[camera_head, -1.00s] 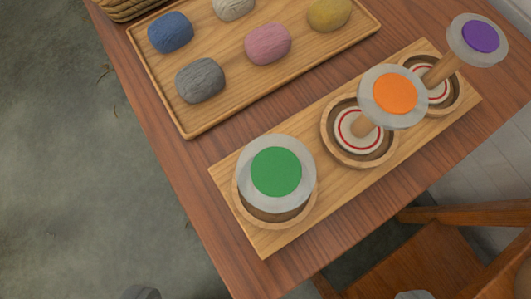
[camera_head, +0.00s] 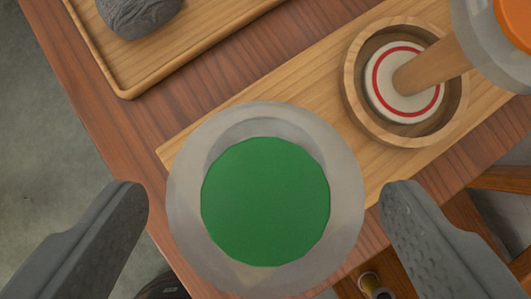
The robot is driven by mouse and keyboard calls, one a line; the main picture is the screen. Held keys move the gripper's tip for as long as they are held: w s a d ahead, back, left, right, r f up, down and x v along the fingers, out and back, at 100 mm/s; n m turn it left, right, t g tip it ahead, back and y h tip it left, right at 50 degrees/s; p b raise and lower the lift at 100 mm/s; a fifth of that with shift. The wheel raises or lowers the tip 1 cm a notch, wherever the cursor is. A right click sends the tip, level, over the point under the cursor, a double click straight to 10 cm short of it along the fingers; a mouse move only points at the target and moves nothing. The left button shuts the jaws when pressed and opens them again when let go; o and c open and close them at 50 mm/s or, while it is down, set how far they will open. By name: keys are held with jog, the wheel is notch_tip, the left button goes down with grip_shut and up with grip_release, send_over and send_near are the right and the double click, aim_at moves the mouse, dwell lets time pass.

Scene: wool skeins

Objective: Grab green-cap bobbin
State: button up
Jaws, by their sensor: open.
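The green-cap bobbin (camera_head: 265,200) stands large at the middle of the view, seen from above, with a green disc on a pale grey round top. Its top hides its spindle and the cup below it. My gripper (camera_head: 262,205) is open, with one dark grey finger to the left and one to the right of the bobbin's top. Both fingers appear apart from it, with gaps showing on each side.
The orange-cap bobbin (camera_head: 430,72) stands in a round wooden cup (camera_head: 352,75) at the upper right, on the same wooden board (camera_head: 215,118). A wooden tray (camera_head: 125,88) with a grey skein (camera_head: 138,15) lies at the upper left. A wooden chair (camera_head: 500,178) is below right.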

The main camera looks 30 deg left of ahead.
jog(key=x, duration=0.4)
jog(key=shift+w+a, duration=0.1)
jog(key=shift+w, duration=0.05)
jog(key=shift+c, duration=0.4)
jog(key=c, duration=0.9)
jog(key=shift+c, duration=0.2)
